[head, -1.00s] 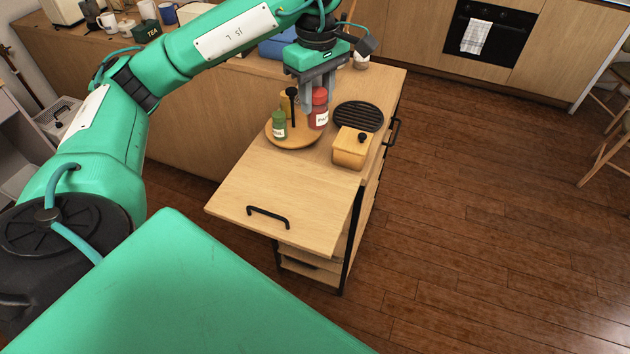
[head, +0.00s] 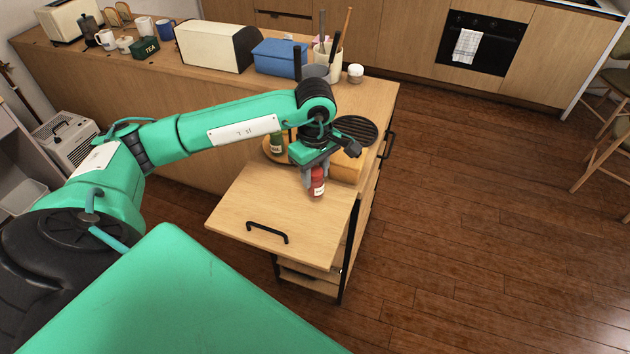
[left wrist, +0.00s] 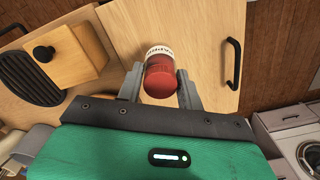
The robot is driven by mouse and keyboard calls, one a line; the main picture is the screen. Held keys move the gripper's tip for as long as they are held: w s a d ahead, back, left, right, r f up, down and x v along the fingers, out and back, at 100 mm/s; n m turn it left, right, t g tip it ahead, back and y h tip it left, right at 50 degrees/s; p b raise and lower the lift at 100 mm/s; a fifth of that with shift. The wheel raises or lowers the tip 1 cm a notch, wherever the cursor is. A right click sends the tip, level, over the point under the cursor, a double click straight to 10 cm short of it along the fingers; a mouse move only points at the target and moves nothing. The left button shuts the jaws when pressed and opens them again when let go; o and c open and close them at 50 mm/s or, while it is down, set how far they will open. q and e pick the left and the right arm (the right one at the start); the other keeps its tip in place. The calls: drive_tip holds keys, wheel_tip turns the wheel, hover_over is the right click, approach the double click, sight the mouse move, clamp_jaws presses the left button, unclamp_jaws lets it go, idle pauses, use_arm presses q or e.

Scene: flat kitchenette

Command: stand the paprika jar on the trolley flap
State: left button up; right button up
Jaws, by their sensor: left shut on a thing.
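The paprika jar (head: 317,183) is red with a white label. My left gripper (head: 315,166) is shut on it. In the left wrist view the jar (left wrist: 160,75) sits between the two grey fingers (left wrist: 160,88). The trolley flap (head: 270,205) is a pale wooden leaf with a black handle; it also shows in the left wrist view (left wrist: 205,40). The jar is over the flap's rear part, near the trolley top. I cannot tell whether its base touches the wood. My right gripper is not in view.
A wooden box (left wrist: 65,55) and a black round grille (head: 356,130) are on the trolley top. The flap's front part is clear.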

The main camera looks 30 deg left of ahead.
sight(315, 186)
use_arm(q)
wheel_tip(315, 186, down, 4)
drive_tip(key=shift+s+r+p, duration=0.1)
drive_tip(key=shift+p, duration=0.5)
drive_tip(key=shift+f, duration=0.35)
drive_tip(key=shift+f, duration=0.1)
drive_tip(key=shift+f, duration=0.15)
drive_tip(key=o, duration=1)
